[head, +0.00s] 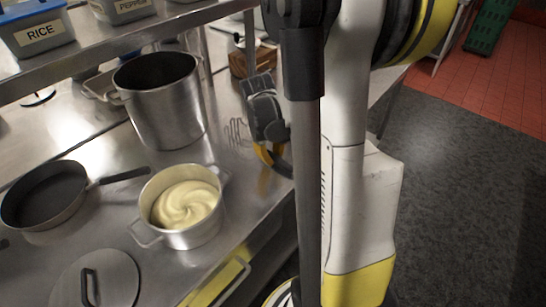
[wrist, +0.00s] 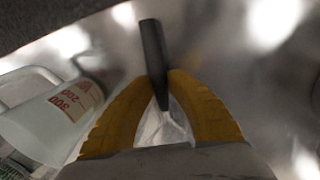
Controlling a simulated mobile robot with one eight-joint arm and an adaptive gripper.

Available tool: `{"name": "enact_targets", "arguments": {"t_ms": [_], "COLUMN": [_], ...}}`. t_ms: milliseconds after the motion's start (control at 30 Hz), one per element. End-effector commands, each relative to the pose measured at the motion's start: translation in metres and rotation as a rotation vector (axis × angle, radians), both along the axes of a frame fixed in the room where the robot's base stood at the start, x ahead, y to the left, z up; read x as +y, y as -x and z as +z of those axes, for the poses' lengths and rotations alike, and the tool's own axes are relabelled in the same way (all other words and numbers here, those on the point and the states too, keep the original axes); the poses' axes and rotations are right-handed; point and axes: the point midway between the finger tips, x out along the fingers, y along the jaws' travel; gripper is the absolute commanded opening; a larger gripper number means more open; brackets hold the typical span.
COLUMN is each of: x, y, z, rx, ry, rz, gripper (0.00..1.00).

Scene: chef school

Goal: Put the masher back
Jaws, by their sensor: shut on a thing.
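My gripper (head: 270,158) is low over the steel counter, right of the pots, with its yellow fingers shut. In the wrist view the fingers (wrist: 163,90) are closed on a dark handle (wrist: 152,48), which I take to be the masher's. A wavy wire shape (head: 238,132), likely the masher's head, shows just left of my gripper in the head view. Whether it touches the counter I cannot tell. A pot of pale mash (head: 185,204) stands in front and to the left of my gripper.
A tall steel pot (head: 165,110), a black frying pan (head: 45,195) and a lid (head: 108,278) stand on the counter (head: 110,215). A brown wooden holder (head: 240,66) is behind my gripper. A measuring jug (wrist: 45,125) is at left in the wrist view. A shelf hangs above.

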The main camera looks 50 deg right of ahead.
Motion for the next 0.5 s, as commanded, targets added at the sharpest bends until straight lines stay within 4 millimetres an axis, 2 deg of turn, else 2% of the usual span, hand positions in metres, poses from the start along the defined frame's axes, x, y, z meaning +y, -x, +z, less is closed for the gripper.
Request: {"name": "enact_targets", "arguments": {"t_ms": [67, 100, 133, 167, 500], "x": [-0.0001, -0.0002, -0.0001, -0.0001, -0.0001], "y": [0.0, 0.0, 0.0, 0.0, 0.0], "z": [-0.0009, -0.0008, -0.0006, -0.0005, -0.0048], "rx": [0.0, 0.0, 0.0, 0.0, 0.0], "ry": [0.0, 0.0, 0.0, 0.0, 0.0], "rz": [0.0, 0.0, 0.0, 0.0, 0.0], "gripper": [0.0, 0.28, 0.37, 0.39, 0.39]}}
